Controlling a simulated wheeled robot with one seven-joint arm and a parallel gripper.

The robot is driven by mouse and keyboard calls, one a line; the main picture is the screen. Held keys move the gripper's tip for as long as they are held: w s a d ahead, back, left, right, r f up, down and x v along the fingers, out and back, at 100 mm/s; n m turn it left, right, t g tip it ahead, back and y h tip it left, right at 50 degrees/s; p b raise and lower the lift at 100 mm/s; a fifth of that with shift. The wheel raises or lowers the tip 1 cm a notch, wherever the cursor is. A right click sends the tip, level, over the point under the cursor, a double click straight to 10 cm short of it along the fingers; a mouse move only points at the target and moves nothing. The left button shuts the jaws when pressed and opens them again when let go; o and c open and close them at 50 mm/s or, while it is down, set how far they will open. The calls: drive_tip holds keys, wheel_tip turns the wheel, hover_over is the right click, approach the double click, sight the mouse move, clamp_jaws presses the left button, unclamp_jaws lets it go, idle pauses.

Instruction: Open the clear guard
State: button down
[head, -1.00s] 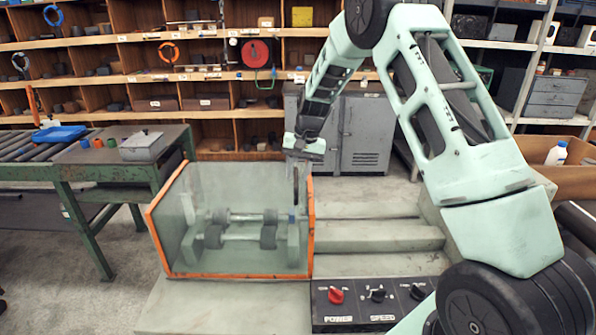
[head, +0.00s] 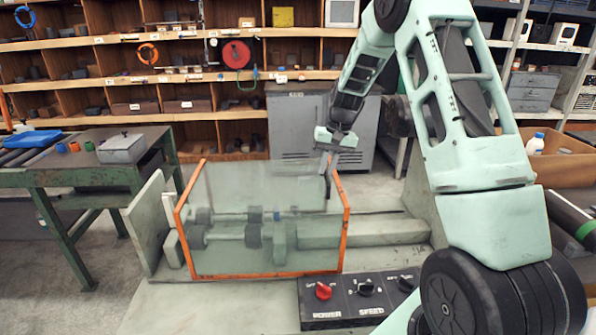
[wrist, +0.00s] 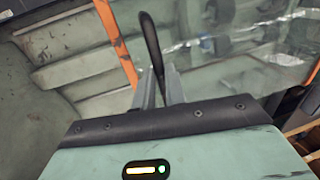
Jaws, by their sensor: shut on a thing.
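The clear guard (head: 225,245) is a see-through box with orange edges on the grey machine bed. It stands over grey rollers and shafts, and a grey upright plate (head: 150,225) stands uncovered at its left. My gripper (head: 329,185) is at the guard's right end, near its top. In the wrist view my gripper (wrist: 160,88) is shut on a dark upright handle (wrist: 150,40), with the guard's orange edge (wrist: 118,45) just to the left and its clear panel to the right. The fingertips are partly hidden by the handle.
A control panel (head: 350,300) with POWER and SPEED knobs sits at the front of the machine. A green workbench (head: 90,165) with a grey box stands at the left. A grey cabinet (head: 300,125) and shelves stand behind. A cardboard box (head: 565,170) is at the right.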

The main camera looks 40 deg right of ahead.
drive_tip(key=s+d, duration=0.8)
drive_tip(key=d, duration=0.4)
drive_tip(key=s+d, duration=0.8)
drive_tip(key=d, duration=0.4)
drive_tip(key=shift+s+d, duration=0.25)
drive_tip(key=shift+d, duration=0.05)
drive_tip(key=c, duration=1.5)
unclamp_jaws()
drive_tip(key=shift+o, duration=0.2)
wheel_tip(320, 180, up, 17)
drive_tip(key=s+d+b, duration=0.2)
drive_tip(key=b, duration=0.1)
drive_tip(key=shift+d, duration=0.35)
